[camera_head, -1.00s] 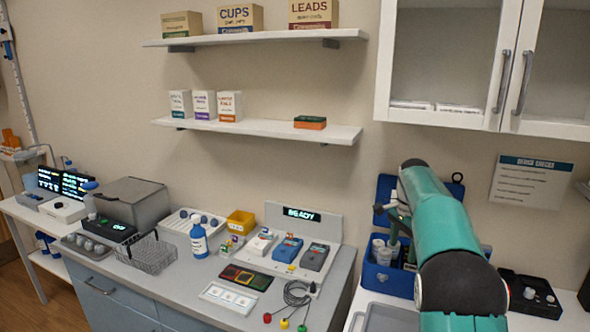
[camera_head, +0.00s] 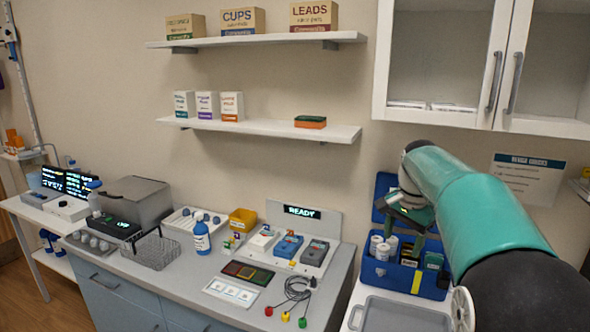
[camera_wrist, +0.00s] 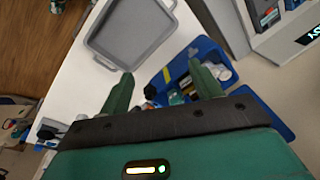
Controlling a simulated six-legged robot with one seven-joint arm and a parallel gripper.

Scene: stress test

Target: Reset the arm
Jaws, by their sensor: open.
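My gripper (camera_wrist: 160,85) shows in the wrist view with its two green fingers spread wide apart and nothing between them. Beyond the fingers is the blue case (camera_wrist: 268,118), which lies open with bottles and small items in it. In the head view my teal arm reaches in from the lower right. My gripper (camera_head: 408,215) is partly hidden by the arm there and hangs over the open blue case (camera_head: 400,280). White bottles (camera_head: 381,248) stand in the case's left part.
A grey tray (camera_head: 385,318) lies on the white table in front of the case; it also shows in the wrist view (camera_wrist: 100,45). The counter at left holds a wire basket (camera_head: 152,254), a blue bottle (camera_head: 201,240) and several devices. Shelves (camera_head: 260,131) and a wall cabinet (camera_head: 450,60) are above.

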